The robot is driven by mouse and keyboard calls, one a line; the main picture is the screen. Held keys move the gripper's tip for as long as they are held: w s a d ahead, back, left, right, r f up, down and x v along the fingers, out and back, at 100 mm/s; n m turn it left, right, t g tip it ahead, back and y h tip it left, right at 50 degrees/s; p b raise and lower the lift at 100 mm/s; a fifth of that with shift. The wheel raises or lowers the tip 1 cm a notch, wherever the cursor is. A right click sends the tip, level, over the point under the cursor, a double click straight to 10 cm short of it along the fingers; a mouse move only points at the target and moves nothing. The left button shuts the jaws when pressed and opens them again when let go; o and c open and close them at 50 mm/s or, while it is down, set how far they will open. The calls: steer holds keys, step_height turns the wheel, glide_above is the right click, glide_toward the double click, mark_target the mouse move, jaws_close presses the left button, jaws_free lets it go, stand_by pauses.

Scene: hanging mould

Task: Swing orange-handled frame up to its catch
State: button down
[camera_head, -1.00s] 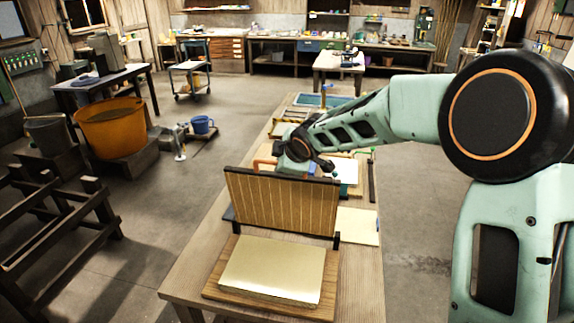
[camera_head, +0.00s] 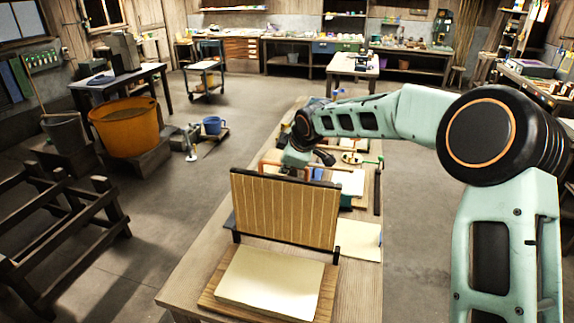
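A slatted wooden panel with a dark rim (camera_head: 284,211) stands near upright across the bench, behind a pale block. An orange bar (camera_head: 268,165) shows just above and behind its top edge; I cannot tell for certain that it is this frame's handle. My gripper (camera_head: 308,160) is at the bar's level, behind the panel's top edge. Its fingers are small and partly hidden, so I cannot tell whether they are open or touching the bar. No catch can be made out.
The pale block (camera_head: 271,281) lies on a wooden board (camera_head: 215,303) at the bench's near end. A pale sheet (camera_head: 358,240) lies right of the panel. A small dish (camera_head: 352,158) and a green-tipped item (camera_head: 371,162) lie beyond. The floor right of the bench is clear.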

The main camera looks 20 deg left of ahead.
stand_by(0.4)
steer(key=c, duration=2)
jaws_free()
steer(key=shift+o, duration=0.2)
steer(key=shift+r, duration=0.1)
steer(key=v, duration=1.2)
